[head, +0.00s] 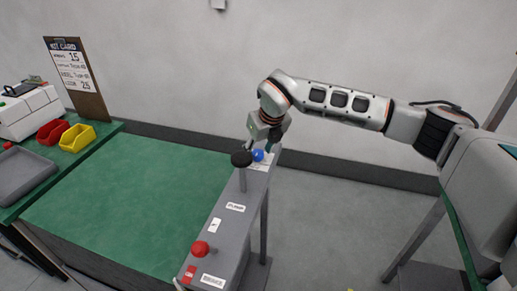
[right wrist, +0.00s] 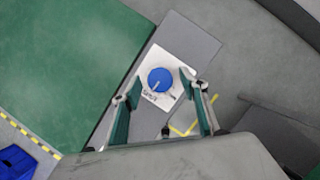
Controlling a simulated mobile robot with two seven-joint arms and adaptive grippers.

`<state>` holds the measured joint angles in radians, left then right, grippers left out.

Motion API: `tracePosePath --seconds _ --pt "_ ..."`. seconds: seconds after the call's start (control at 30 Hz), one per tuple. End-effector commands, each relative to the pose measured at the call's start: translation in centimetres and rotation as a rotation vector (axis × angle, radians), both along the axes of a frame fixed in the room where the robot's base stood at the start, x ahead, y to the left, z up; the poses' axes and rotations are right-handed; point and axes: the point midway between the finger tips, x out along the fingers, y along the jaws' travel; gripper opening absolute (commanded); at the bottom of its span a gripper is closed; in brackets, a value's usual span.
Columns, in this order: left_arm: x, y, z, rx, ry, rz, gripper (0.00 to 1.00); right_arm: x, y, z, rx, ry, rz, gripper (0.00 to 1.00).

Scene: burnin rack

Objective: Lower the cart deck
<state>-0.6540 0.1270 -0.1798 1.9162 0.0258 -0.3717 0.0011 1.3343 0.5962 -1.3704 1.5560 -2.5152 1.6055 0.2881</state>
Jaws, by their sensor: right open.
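The cart deck (head: 120,205) is a flat green surface at left centre in the head view; part of it shows in the right wrist view (right wrist: 60,70). A grey control panel (head: 228,225) runs along its right side. It carries a red knob (head: 200,248), a black knob (head: 241,158) on a post near a PUMP label, and a blue knob (head: 257,155) at the far end. My right gripper (head: 268,143) is open above the blue knob. In the right wrist view the blue knob (right wrist: 160,80), on a white plate, lies between and beyond the fingers. My left gripper is out of view.
A green bench at left holds a grey tray (head: 22,178), a red bin (head: 52,132), a yellow bin (head: 77,138) and a white machine (head: 30,112). A kit card board (head: 76,80) stands behind.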

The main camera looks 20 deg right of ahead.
Motion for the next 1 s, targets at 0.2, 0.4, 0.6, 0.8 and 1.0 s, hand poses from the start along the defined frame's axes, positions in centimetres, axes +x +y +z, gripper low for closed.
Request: tracePosePath --seconds 0.2,0.4,0.6,0.8,1.0 --pt "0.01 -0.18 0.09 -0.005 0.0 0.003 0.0 0.17 0.04 -0.29 0.001 -0.001 0.0 0.44" --pt "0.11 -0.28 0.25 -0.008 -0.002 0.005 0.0 0.15 0.05 -0.28 0.001 -0.001 0.0 0.18" --pt "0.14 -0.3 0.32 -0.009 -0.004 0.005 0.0 0.14 0.05 -0.28 0.001 -0.001 0.001 0.05" --pt "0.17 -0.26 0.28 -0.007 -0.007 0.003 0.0 0.13 -0.01 -0.3 0.001 0.0 0.026 0.06" --pt "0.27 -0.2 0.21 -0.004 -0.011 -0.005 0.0 0.17 -0.1 -0.33 0.001 0.0 0.118 0.06"
